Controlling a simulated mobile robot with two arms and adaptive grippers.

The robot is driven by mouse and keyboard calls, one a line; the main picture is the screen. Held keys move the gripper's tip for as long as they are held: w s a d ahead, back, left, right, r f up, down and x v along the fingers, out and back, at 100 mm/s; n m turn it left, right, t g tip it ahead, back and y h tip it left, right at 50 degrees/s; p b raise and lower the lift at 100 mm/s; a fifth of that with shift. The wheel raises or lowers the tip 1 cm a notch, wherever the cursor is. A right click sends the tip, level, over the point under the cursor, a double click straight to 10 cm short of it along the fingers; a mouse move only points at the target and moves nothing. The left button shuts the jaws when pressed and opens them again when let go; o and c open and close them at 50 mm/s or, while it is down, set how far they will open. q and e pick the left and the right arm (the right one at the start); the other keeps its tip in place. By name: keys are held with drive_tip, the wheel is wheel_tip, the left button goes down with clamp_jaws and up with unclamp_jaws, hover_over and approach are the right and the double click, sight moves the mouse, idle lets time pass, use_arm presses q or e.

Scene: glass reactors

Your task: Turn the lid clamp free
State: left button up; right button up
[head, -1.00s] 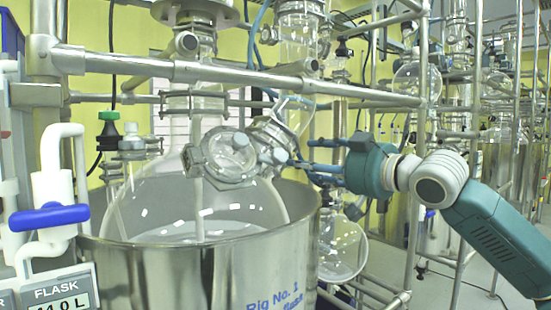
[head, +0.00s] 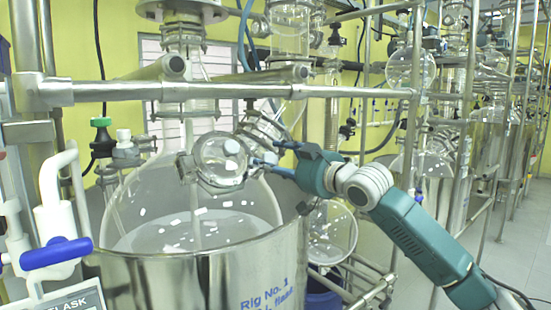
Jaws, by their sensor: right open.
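The glass flask (head: 150,205) sits in the steel vessel marked "Rig No. 1" (head: 215,280). On its upper right side is a round glass lid (head: 218,158) facing me. A metal clamp ring (head: 187,168) runs around the lid, with a lug standing out at the left. My right gripper (head: 264,154) comes in from the right. My left gripper is not in view.
A horizontal steel rail (head: 240,91) crosses above the flask. A white tap with a blue handle (head: 56,253) stands at the front left. A smaller glass flask (head: 332,232) hangs behind my right gripper. Open floor (head: 520,250) lies at the right.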

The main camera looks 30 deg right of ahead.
drive_tip(key=c, duration=1.1)
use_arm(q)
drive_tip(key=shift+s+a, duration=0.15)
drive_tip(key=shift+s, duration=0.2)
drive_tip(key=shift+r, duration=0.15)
use_arm(e)
drive_tip(key=shift+r, duration=0.1)
